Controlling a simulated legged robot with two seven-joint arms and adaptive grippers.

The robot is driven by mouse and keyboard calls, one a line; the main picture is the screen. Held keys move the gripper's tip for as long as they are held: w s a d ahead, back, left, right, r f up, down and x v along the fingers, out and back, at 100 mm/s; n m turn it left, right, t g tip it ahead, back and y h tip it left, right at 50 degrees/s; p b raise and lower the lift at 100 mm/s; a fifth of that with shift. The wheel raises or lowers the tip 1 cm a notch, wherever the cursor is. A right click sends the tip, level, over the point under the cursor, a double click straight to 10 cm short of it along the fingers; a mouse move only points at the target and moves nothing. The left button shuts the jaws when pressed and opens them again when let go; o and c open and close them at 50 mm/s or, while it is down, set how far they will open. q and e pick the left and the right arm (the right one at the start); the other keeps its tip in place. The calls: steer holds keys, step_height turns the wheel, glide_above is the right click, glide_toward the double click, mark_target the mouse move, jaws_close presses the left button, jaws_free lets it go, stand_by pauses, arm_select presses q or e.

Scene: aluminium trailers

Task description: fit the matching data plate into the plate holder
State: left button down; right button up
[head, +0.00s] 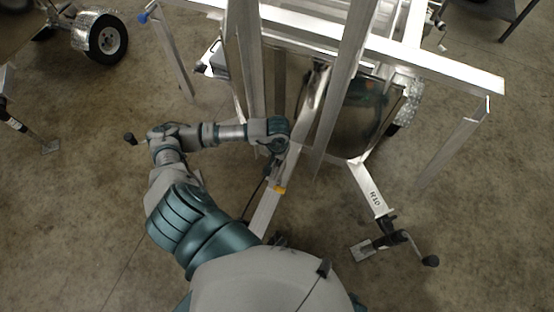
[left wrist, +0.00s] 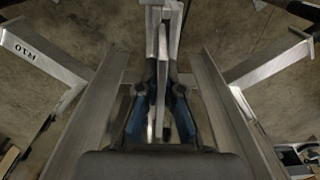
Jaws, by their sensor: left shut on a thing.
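My left gripper (head: 272,158) is under the trailer frame, beside a sloping aluminium beam. In the left wrist view its two blue fingers (left wrist: 160,112) are shut on a thin pale metal piece (left wrist: 161,75), seen nearly edge-on. It looks like a data plate, but no writing on it can be read. I cannot make out the plate holder in either view. My right gripper is not in view.
The aluminium trailer (head: 440,65) has a long crossbeam and upright posts around my left arm. A wheel (head: 106,38) stands at the upper left. Concrete floor lies open at the lower left.

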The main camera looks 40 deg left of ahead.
arm_select(q)
steer(key=shift+d+r, duration=0.1)
steer(key=shift+a+b, duration=0.35)
steer(key=shift+a, duration=0.35)
steer(key=shift+a+f, duration=0.2)
steer(key=shift+a, duration=0.15)
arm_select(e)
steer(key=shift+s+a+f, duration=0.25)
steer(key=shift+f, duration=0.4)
arm_select(q)
steer(key=shift+d, duration=0.1)
